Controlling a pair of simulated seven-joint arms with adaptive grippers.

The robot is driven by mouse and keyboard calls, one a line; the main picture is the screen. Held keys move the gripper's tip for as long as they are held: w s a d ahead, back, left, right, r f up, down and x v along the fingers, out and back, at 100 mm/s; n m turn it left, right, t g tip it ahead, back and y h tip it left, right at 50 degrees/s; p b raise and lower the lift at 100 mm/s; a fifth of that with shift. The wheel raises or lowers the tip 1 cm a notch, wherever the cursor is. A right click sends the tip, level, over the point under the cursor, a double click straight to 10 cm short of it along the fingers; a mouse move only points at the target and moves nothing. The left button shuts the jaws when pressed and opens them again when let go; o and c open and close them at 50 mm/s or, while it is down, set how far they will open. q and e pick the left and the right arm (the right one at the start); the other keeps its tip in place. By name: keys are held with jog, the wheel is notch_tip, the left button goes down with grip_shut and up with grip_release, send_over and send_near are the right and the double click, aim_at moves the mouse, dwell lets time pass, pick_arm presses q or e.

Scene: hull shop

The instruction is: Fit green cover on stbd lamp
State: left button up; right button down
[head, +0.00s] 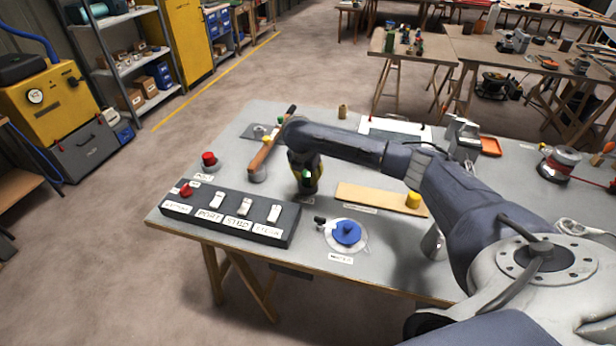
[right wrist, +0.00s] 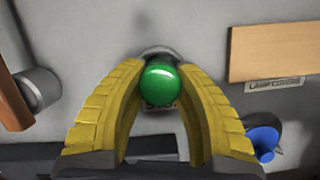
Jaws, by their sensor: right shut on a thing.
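My right gripper (head: 306,184) is shut on the green cover (right wrist: 160,86), a rounded, glossy cap between its yellow fingers. A little of the green cover (head: 307,174) also shows between the fingers in the head view. Directly behind it in the right wrist view, a grey round rim (right wrist: 158,52) and part of a pale label show; the cover hides most of this fixture. I cannot tell whether the cover touches it, or whether it is the stbd lamp. My left gripper is not in view.
A switch panel (head: 228,214) lies at the table's front left. A blue-capped fitting (head: 346,233) and a wooden board (head: 370,199) lie right.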

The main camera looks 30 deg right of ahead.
jog(key=shift+f, duration=0.25)
dwell(0.4)
jog(key=shift+c, duration=2.3)
grip_release()
jog(key=shift+r, duration=4)
